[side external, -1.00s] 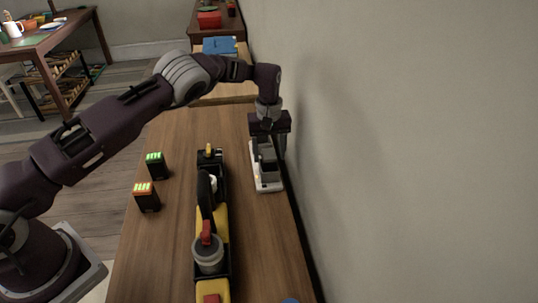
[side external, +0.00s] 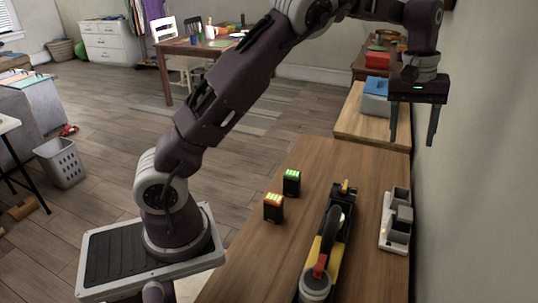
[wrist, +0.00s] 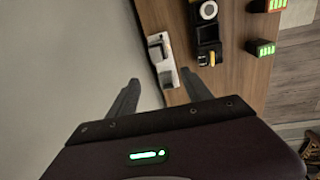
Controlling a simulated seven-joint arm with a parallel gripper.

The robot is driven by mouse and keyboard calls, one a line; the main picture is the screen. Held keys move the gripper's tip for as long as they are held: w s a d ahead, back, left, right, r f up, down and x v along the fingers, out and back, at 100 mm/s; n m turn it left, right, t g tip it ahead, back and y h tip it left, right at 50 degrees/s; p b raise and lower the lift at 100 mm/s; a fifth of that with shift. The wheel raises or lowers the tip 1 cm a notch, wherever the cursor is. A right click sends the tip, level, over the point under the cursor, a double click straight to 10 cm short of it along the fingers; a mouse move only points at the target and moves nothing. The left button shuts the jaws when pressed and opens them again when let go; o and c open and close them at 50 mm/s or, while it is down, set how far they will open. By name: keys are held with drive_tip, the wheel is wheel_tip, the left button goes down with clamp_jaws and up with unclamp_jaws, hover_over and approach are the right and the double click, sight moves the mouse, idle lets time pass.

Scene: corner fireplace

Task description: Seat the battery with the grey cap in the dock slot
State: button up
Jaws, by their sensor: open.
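The white dock (side external: 393,240) stands on the wooden bench near the wall. It also shows in the wrist view (wrist: 166,74). A grey-topped block (side external: 404,214), which looks like the battery with the grey cap, stands in the middle of the dock, between two pale raised parts. I cannot tell how deep it sits. My gripper (side external: 412,140) is open and empty, high above the bench and beyond the dock, clear of it. Its two fingers show apart in the wrist view (wrist: 163,93).
A green-capped battery (side external: 291,183) and an orange-capped battery (side external: 273,208) stand on the bench left of a long black and yellow tool (side external: 328,245). Bare bench lies between the tool and dock.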

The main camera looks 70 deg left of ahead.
drive_tip(key=s+r+m+t, duration=0.1)
drive_tip(key=s+r, duration=0.3)
drive_tip(key=s, duration=0.3)
drive_tip(key=s+d+r+m, duration=0.1)
drive_tip(key=s+r+m, duration=0.15)
drive_tip(key=s, duration=0.35)
drive_tip(key=s+r+t, duration=0.1)
drive_tip(key=s+r, duration=0.3)
drive_tip(key=s, duration=0.3)
drive_tip(key=s+f+m+t, duration=0.1)
drive_tip(key=s+f+m, duration=0.1)
drive_tip(key=s, duration=0.6)
drive_tip(key=s+f+m+t+y, duration=0.1)
drive_tip(key=s+f+m, duration=0.2)
drive_tip(key=s, duration=0.5)
drive_tip(key=shift+s+d+f, duration=0.2)
drive_tip(key=shift+d+f, duration=0.05)
drive_tip(key=shift+f, duration=0.4)
